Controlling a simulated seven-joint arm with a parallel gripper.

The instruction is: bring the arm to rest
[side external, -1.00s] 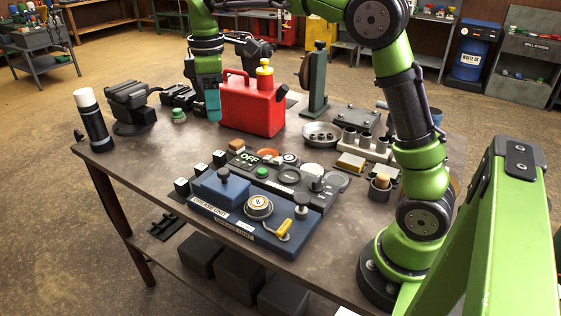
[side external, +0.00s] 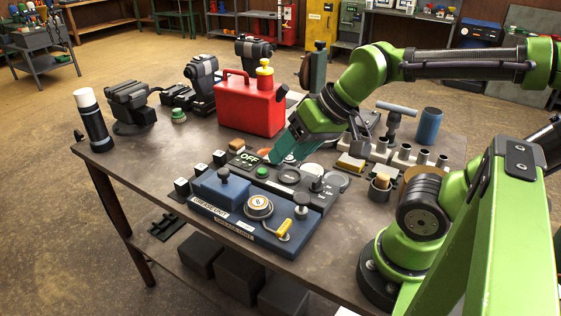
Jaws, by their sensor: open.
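My gripper (side external: 282,152) is over the middle of the workbench, its teal fingers angled down to the left. The fingertips are just above the control panel with the OFF plate (side external: 247,158) and the green button (side external: 262,172). I cannot tell whether they touch anything. It is open and nothing shows between the fingers. My arm is folded back to the right, its elbow beyond the bench's right side. The gripper hides part of the parts behind it, including the metal dish.
A red fuel can (side external: 247,108) with a yellow cap stands close behind my gripper. The blue grease unit (side external: 245,212) lies in front. A tube rack (side external: 405,152), a blue cylinder (side external: 429,127) and a T-handled tool (side external: 396,118) stand to the right. The workbench's left front (side external: 140,160) is clear.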

